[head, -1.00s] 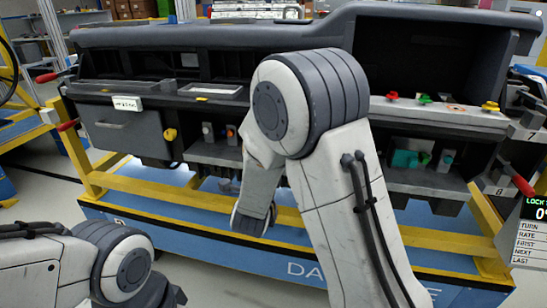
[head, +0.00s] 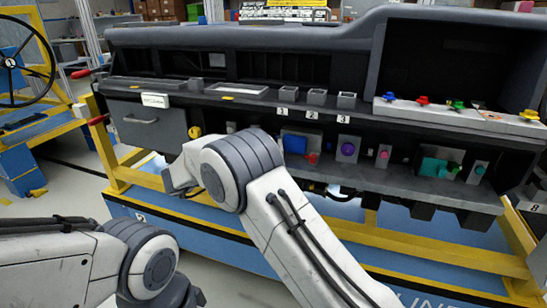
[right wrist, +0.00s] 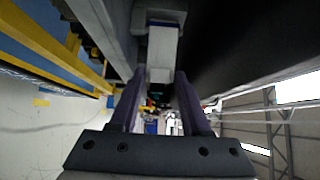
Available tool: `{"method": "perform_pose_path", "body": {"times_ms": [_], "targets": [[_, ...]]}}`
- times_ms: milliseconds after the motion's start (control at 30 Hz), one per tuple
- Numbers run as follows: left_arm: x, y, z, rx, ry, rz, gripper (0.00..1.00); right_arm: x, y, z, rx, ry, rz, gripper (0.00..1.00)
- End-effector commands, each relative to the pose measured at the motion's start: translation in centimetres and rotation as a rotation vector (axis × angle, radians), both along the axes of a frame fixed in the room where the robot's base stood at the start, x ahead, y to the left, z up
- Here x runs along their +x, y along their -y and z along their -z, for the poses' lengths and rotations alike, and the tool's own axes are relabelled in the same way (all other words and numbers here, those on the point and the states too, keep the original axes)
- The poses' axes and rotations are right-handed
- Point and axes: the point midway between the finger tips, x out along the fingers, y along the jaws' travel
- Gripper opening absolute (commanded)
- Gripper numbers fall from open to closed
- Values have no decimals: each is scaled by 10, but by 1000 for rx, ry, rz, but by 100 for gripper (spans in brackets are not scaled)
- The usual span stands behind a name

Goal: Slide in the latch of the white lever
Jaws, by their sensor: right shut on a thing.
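In the right wrist view my right gripper (right wrist: 160,78) has its two dark fingers either side of a pale block, which I take to be the white lever (right wrist: 161,50). It is shut on that piece, close against the dark dashboard. The lever's latch cannot be made out. A small pale piece (head: 231,127) shows just above my arm, possibly part of a lever block. My left arm is at the lower left, its gripper out of view.
The dashboard (head: 330,135) spans the head view on a yellow and blue frame. A yellow knob (head: 194,131) is left of my right arm. A purple knob (head: 348,149), a pink button (head: 384,153) and a teal part (head: 433,167) are on the lower shelf to the right.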

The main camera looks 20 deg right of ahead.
Motion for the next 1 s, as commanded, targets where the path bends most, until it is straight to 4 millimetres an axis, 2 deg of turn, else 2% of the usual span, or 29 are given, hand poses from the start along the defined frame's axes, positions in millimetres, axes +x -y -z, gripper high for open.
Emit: {"method": "perform_pose_path", "body": {"times_ms": [333, 933, 967, 1000], "targets": [[0, 0, -3, 0, 0, 0, 0, 6, -7, 2, 2, -1, 127, 0], [0, 0, -3, 0, 0, 0, 0, 7, -8, 1, 1, -1, 156, 0], [0, 0, -3, 0, 0, 0, 0, 7, -7, 1, 1, -1, 156, 51], [0, 0, -3, 0, 0, 0, 0, 7, -7, 1, 1, -1, 156, 62]]}}
